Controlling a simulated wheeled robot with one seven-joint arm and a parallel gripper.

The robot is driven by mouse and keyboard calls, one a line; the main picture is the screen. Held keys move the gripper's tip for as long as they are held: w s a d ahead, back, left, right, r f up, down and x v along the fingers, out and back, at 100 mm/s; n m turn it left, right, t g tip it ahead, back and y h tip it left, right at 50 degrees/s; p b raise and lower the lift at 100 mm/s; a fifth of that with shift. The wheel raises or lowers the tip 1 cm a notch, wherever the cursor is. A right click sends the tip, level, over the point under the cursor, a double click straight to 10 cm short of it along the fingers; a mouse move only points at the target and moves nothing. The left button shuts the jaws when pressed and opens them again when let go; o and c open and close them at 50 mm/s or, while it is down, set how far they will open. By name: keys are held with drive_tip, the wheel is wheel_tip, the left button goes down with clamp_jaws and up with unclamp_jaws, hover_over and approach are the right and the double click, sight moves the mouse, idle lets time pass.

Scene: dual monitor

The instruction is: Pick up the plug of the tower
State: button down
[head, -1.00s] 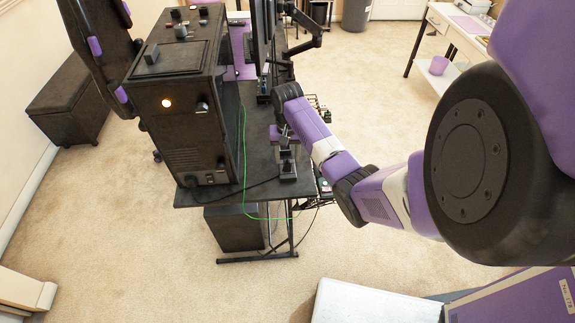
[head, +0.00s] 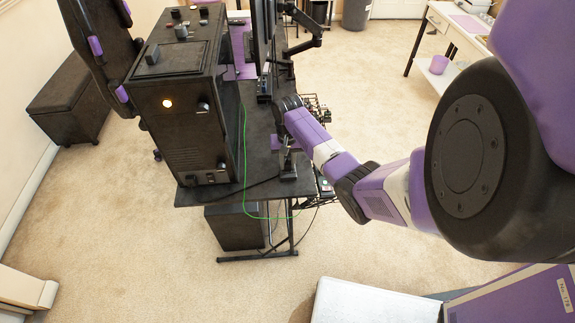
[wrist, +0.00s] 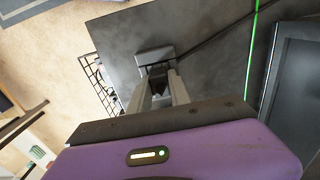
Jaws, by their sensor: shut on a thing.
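The plug (head: 288,174) is a small dark block near the front right edge of the black desk. A black cord runs from it to the left across the desk toward the black tower (head: 185,130) with an orange light. My gripper (head: 287,161) reaches down from above and is shut on the plug. In the wrist view, the plug (wrist: 154,56) shows as a grey block at the tips of the two fingers of my gripper (wrist: 158,80). The fingers partly hide it. I cannot tell whether it is clear of the desk.
The black desk (head: 258,130) carries monitors (head: 263,35) behind my gripper. A green cable (head: 243,150) runs along the tower and hangs off the front. A black box (head: 235,228) stands under the desk.

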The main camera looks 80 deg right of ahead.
wheel_tip(320, 180, up, 18)
drive_tip(key=p, duration=0.2)
wheel_tip(320, 180, up, 7)
drive_tip(key=p, duration=0.1)
hover_over(288, 162)
drive_tip(key=shift+f, duration=0.2)
idle(1.3)
